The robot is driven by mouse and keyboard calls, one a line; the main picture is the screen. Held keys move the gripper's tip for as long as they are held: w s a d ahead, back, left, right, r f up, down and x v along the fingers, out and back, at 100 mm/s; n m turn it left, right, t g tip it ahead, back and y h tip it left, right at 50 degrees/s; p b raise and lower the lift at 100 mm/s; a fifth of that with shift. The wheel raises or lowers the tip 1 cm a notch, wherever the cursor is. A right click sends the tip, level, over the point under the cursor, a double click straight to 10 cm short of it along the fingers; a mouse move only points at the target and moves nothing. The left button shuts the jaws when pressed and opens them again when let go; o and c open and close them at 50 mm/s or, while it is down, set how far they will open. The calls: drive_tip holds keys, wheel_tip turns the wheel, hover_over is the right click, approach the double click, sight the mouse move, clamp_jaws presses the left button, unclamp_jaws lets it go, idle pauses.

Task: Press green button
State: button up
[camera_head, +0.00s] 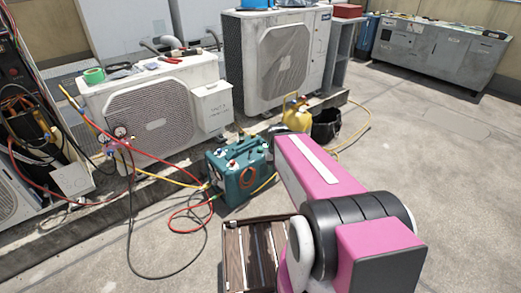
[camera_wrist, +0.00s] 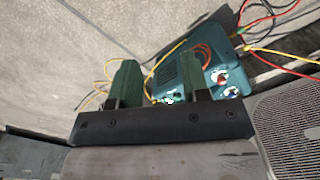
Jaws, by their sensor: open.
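A teal machine (camera_head: 238,178) stands on the concrete in the head view, with small coloured knobs and buttons on its top. It also shows in the wrist view (camera_wrist: 213,60), with a red knob (camera_wrist: 222,76) on a white disc. A small green part (camera_wrist: 172,98), which looks like the green button, shows between my fingers near the right one; it is partly hidden. My gripper (camera_wrist: 158,76) is open and empty, its two green fingers pointing toward the machine. I cannot tell the gap or any contact. The head view does not show my fingers.
Red, yellow and dark hoses (camera_head: 185,215) lie around the machine. Condenser units (camera_head: 155,110) and (camera_head: 283,60) stand behind it. A yellow bottle (camera_head: 296,115) and a black bucket (camera_head: 326,125) are at its right. A brown slatted case (camera_head: 250,258) is in front. Open concrete lies at right.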

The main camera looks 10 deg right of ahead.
clamp_jaws()
idle(1.5)
